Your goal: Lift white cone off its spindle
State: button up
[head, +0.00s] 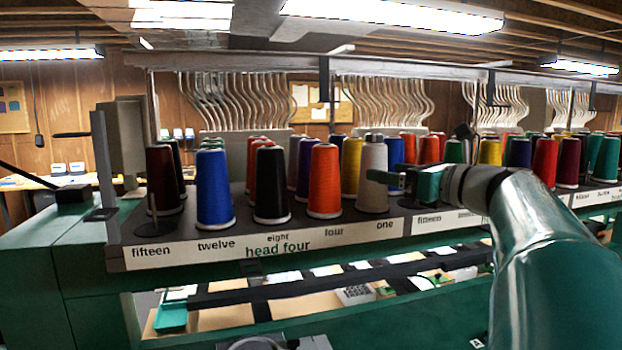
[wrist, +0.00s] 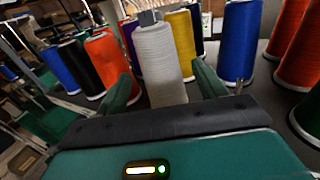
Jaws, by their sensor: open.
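The white cone (head: 372,180) stands upright on the rack shelf above the label "one", at the right end of the front row of head four. In the wrist view the white cone (wrist: 158,65) stands between the two green fingers (wrist: 163,85) of my gripper, which is open. Gaps seem to show on both sides, though contact is hard to judge. A grey tip shows at the cone's top. The spindle inside is hidden.
An orange cone (head: 324,181) stands close left of the white one. A yellow cone (head: 351,166) and a blue cone (head: 395,151) stand behind it. Black and blue cones fill the row further left. Curved thread tubes (head: 380,98) hang above.

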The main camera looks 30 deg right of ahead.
aim_at(366, 168)
jog(key=w, duration=0.4)
jog(key=w+a, duration=0.1)
jog(key=w, duration=0.1)
jog(key=shift+w, duration=0.35)
jog(key=shift+c, duration=0.4)
jog(key=c, duration=1.1)
